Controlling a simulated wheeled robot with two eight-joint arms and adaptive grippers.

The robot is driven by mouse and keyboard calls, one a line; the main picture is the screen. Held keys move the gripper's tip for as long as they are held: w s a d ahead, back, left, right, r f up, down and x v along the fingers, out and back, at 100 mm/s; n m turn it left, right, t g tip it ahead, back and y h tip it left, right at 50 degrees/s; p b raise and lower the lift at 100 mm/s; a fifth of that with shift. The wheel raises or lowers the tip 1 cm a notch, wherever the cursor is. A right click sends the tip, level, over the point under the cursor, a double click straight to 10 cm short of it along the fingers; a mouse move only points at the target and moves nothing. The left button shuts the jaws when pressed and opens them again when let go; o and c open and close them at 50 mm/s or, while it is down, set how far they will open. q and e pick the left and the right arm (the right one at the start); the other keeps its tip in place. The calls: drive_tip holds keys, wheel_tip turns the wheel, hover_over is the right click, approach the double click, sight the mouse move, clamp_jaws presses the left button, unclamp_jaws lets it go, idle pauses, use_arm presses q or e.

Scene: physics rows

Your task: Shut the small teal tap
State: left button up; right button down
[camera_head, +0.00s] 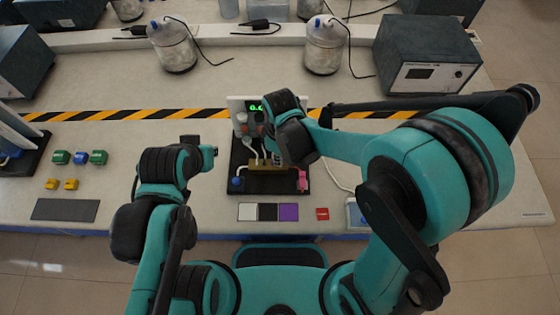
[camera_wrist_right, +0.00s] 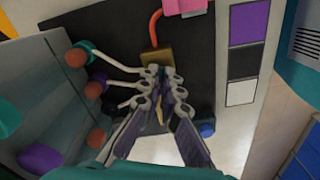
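The tap rig is a black board (camera_head: 240,155) with an upright panel (camera_head: 236,104), a brass block (camera_head: 270,167) and pale tubes. In the right wrist view, a small teal fitting (camera_wrist_right: 90,47) with a reddish ball end sits on the panel side; I cannot tell for sure that it is the small teal tap. My right gripper (camera_wrist_right: 160,73) points at the brass block (camera_wrist_right: 150,58), apart from that fitting. Its fingertips are close together, and I cannot tell whether they touch. My left gripper (camera_head: 210,151) is left of the board; its fingers are too small to read.
Purple fittings (camera_wrist_right: 97,86) and more reddish balls sit near the teal one. A pink part (camera_head: 302,180) and a blue knob (camera_head: 236,185) are at the board's front. Green and blue blocks (camera_head: 80,158) lie left. A grey box (camera_head: 428,55) stands behind my right arm.

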drive_tip(key=shift+m, duration=1.1)
